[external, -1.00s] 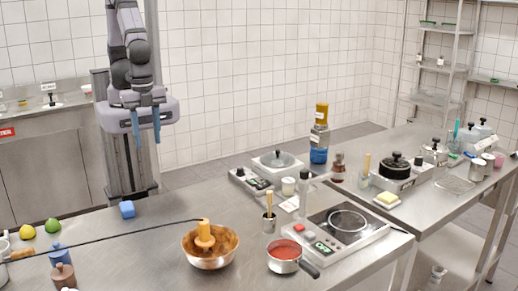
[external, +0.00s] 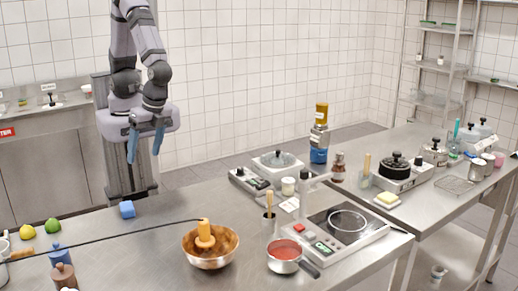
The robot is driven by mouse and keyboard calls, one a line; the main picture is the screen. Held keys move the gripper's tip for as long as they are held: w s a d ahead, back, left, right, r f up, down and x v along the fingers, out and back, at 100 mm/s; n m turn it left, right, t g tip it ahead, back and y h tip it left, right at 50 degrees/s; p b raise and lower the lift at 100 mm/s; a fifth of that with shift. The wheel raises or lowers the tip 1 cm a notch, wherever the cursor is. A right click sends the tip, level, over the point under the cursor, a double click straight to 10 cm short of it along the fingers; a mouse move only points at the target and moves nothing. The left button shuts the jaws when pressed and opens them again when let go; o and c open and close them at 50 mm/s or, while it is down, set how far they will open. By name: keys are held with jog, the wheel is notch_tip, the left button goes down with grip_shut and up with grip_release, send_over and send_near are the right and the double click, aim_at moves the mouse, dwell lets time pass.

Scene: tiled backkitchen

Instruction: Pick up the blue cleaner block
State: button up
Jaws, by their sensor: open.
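The blue cleaner block (external: 127,209) lies on the steel table near its back left edge, in front of my column. My gripper (external: 144,160) hangs above the block and slightly to its right, with its blue fingers pointing down. The fingers are apart and nothing is between them. There is a clear gap between the fingertips and the block.
A copper bowl (external: 224,250) with an orange-handled tool stands to the right front. A lime (external: 53,226), a lemon (external: 27,232) and a blue shaker (external: 60,257) are at the left. A black cable (external: 100,235) crosses the table in front of the block.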

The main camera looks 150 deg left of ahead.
aim_at(129, 205)
jog(key=f+n+h+b, duration=0.1)
jog(key=f+n, duration=0.1)
jog(key=w+d+f+n+g+h+b, duration=0.1)
jog(key=f+n+h, duration=0.1)
jog(key=w+d+f+n+h+b, duration=0.1)
jog(key=f+h, duration=0.1)
jog(key=shift+w+f+n+g+b, duration=0.1)
jog(key=shift+f+n+g+b, duration=0.1)
jog(key=shift+n+g+b, duration=0.15)
jog(key=w+f+n+h+b, duration=0.1)
jog(key=w+f+n+t+h+b, duration=0.1)
jog(key=w+n+h, duration=0.1)
jog(key=w+f+n+t+h+b, duration=0.1)
jog(key=n+h, duration=0.1)
jog(key=shift+w+d+f+n, duration=0.1)
jog(key=shift+w+f+n, duration=0.2)
jog(key=shift+w, duration=0.1)
jog(key=shift+w+f+n+t+h, duration=0.2)
jog(key=shift+w+n+t+h, duration=0.25)
jog(key=shift+w+n+h, duration=0.15)
jog(key=shift+p+x, duration=0.85)
jog(key=shift+x, duration=0.65)
jog(key=shift+p+x, duration=0.85)
jog(key=shift+x, duration=1.25)
jog(key=shift+w+f, duration=0.1)
jog(key=shift+w, duration=0.1)
jog(key=shift+c, duration=0.6)
jog(key=c, duration=1.1)
